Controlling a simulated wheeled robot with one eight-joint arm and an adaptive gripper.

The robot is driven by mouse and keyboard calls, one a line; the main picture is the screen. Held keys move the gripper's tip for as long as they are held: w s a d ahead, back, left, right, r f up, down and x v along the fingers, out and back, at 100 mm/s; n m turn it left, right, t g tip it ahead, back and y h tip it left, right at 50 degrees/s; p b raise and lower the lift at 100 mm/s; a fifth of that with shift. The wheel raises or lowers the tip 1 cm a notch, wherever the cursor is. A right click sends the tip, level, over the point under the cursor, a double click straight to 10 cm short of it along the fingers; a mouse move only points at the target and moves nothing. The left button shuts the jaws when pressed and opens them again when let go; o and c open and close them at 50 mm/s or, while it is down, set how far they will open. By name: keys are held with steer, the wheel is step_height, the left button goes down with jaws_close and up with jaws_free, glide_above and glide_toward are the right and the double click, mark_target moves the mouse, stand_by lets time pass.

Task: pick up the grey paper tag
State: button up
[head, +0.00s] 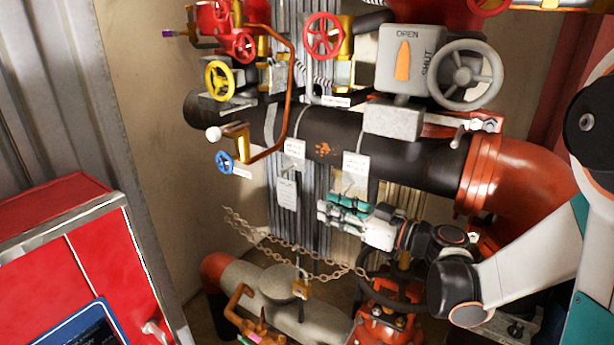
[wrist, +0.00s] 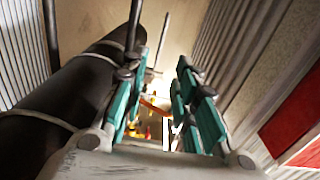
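Pale paper tags hang by the black pipe in the head view: one at the left (head: 293,153), a greyer printed one (head: 287,193) below it, and one at the right (head: 355,168). I cannot tell for sure which is the grey paper tag. My gripper (head: 328,210), with teal finger pads, is just below the right tag and to the right of the greyer one. In the wrist view my gripper (wrist: 160,62) has its fingers apart. A thin white strip (wrist: 166,133) shows between them low down; I cannot tell if it is a tag.
The thick black pipe (head: 410,162) runs above my gripper and along the left of the wrist view. A chain (head: 322,262) and padlock (head: 300,288) hang below. A red cabinet (head: 60,235) stands at left. A grey handwheel (head: 465,75) and orange elbow (head: 510,180) are at right.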

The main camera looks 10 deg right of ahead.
steer(key=b, duration=0.1)
glide_toward(287, 193)
steer(key=x, duration=0.5)
steer(key=b+x, duration=0.1)
steer(key=x, duration=0.3)
steer(key=shift+w+a+f+b, duration=0.15)
steer(key=shift+f+b, duration=0.05)
steer(key=shift+b, duration=0.2)
steer(key=shift+w+a+r, duration=0.1)
steer(key=shift+w+a, duration=0.25)
steer(key=shift+d, duration=0.1)
steer(key=shift+c, duration=0.6)
jaws_close()
